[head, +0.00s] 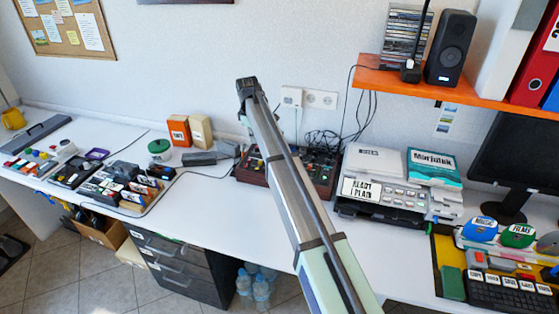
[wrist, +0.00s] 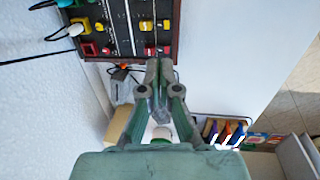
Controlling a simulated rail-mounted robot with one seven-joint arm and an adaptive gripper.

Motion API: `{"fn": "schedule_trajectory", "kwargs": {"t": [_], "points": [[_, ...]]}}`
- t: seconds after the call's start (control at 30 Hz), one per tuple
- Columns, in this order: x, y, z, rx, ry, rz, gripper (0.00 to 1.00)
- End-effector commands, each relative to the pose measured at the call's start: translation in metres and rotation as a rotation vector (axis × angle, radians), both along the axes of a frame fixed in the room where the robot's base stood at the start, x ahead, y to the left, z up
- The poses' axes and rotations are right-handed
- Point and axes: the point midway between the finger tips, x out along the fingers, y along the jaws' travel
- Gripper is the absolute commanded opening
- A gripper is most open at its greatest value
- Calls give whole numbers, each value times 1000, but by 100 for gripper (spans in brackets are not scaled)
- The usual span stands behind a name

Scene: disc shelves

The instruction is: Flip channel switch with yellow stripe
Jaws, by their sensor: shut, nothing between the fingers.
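The dark control panel with a reddish-brown frame (head: 318,172) sits at the back of the white desk. In the head view my arm hides its middle. In the wrist view the panel (wrist: 121,30) shows at the top, with rows of small yellow, red and white parts and a white scale. Yellow parts (wrist: 145,25) and red parts show on it, but which switch bears the yellow stripe I cannot tell. My gripper (wrist: 158,62) is shut and empty, its tips at the panel's lower edge in the picture. Contact with the panel cannot be told.
A printer (head: 385,190) stands right of the panel. An orange shelf (head: 450,80) hangs at right. Cables run to the panel. Bare desk lies in front.

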Motion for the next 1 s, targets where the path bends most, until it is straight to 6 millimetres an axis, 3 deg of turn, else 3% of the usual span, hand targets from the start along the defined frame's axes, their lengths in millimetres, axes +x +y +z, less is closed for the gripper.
{"fn": "schedule_trajectory", "kwargs": {"t": [0.57,0.77,1.0], "points": [[2,-3,-9,-7,-2,-12,0],[6,-4,-37,-8,-1,-12,0],[12,-6,-83,-8,-1,-12,0]]}}
